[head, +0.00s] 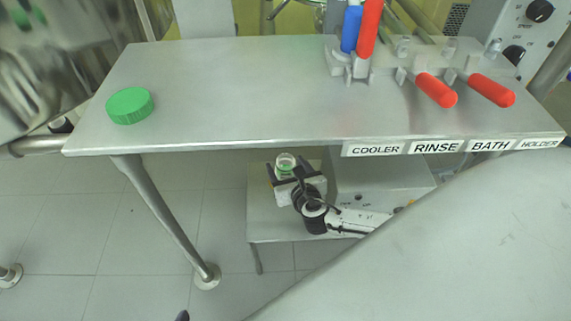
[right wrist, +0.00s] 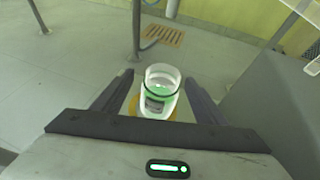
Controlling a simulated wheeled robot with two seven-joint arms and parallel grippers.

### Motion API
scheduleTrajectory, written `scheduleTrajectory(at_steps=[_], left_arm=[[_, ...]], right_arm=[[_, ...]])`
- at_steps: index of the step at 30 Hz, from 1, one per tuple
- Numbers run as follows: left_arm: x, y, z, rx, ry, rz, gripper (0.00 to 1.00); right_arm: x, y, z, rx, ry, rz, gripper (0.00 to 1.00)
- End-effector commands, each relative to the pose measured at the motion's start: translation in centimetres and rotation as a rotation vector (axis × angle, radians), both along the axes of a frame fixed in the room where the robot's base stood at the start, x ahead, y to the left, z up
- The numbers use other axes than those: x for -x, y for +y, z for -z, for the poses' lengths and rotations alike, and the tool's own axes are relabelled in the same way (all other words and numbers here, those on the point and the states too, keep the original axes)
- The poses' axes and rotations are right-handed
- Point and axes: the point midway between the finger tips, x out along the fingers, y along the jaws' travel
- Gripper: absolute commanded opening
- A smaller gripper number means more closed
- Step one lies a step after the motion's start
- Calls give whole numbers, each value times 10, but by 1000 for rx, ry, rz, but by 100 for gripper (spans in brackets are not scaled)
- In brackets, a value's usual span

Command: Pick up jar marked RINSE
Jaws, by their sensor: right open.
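A clear open jar (head: 286,161) with a green band stands at the lower shelf, under the raised table. In the right wrist view, the jar (right wrist: 159,94) has a green label with small dark marks too small to read, so I cannot confirm RINSE. My right gripper (head: 288,173) is at the jar. In the wrist view its two fingers are open, one on each side of the jar, with a gap visible at both sides. The jar's base is partly hidden by the gripper body. My left gripper is not clearly in view.
The metal table (head: 230,85) overhangs the lower shelf (head: 262,227). A grey box (head: 375,175) stands right of the jar. A green lid (head: 130,105) lies on the table's left.

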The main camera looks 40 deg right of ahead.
Motion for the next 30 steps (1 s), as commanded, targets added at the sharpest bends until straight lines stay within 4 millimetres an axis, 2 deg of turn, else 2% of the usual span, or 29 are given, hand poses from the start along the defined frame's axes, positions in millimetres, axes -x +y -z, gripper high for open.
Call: scheduleTrajectory(at_steps=[8, 15, 23, 24, 26, 30], left_arm=[[-2, -7, 6, 11, 7, 31, 57], [-7, -19, -9, 84, -47, 32, 57], [-8, -21, -14, 95, -53, 31, 57], [-8, -21, -14, 95, -53, 31, 57], [-8, -21, -14, 95, -53, 31, 57], [-8, -21, -14, 94, -53, 31, 57]], right_arm=[[-23, -9, 14, -3, -2, 2, 66], [-51, -20, 26, -6, -1, 2, 66], [-54, -20, 25, -7, 1, 1, 66], [-54, -20, 25, -7, 1, 1, 64], [-54, -20, 25, -7, 1, 1, 54], [-54, -20, 25, -7, 1, 1, 30]])
